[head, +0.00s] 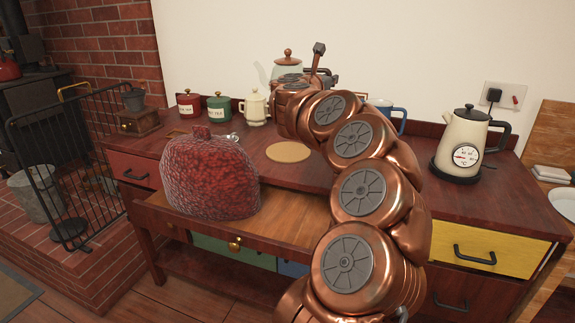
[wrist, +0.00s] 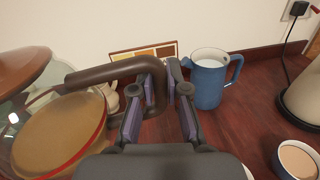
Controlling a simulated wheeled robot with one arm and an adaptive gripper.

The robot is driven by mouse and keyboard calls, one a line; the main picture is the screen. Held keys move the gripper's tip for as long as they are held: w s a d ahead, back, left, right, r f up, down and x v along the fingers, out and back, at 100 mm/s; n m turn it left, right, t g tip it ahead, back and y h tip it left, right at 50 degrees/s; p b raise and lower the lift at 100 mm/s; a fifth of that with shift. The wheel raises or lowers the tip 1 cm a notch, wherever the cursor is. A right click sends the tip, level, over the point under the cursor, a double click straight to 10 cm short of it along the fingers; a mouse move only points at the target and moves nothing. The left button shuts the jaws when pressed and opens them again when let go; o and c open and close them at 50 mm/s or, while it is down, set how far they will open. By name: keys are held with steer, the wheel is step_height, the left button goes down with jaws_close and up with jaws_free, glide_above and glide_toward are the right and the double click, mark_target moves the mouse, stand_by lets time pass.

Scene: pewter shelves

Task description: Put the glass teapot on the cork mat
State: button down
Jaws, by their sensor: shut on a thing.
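The glass teapot (head: 285,67) has a brown lid with a knob and is held up above the back of the wooden worktop. In the wrist view its clear body (wrist: 60,135) fills the left side, and its brown handle reaches between my fingers. My gripper (wrist: 160,92) is shut on that handle. The round cork mat (head: 289,152) lies flat and bare on the worktop, in front of and below the teapot. My arm hides part of the worktop to the right of the mat.
A large red cosy (head: 210,180) stands at the front left. Red (head: 189,104) and green (head: 220,108) canisters and a cream pot (head: 255,107) stand behind. A blue jug (wrist: 208,82) stands near the wall, a cream kettle (head: 462,140) at right, and a filled cup (wrist: 297,160) nearby.

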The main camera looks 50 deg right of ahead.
steer(key=shift+f+b, duration=3.8)
steer(key=shift+f, duration=4.55)
steer(key=c, duration=1.2)
jaws_free()
steer(key=shift+r, duration=0.2)
steer(key=shift+s+a+f, duration=0.1)
steer(key=shift+a, duration=0.25)
steer(key=v, duration=1.1)
steer(key=shift+a, duration=0.15)
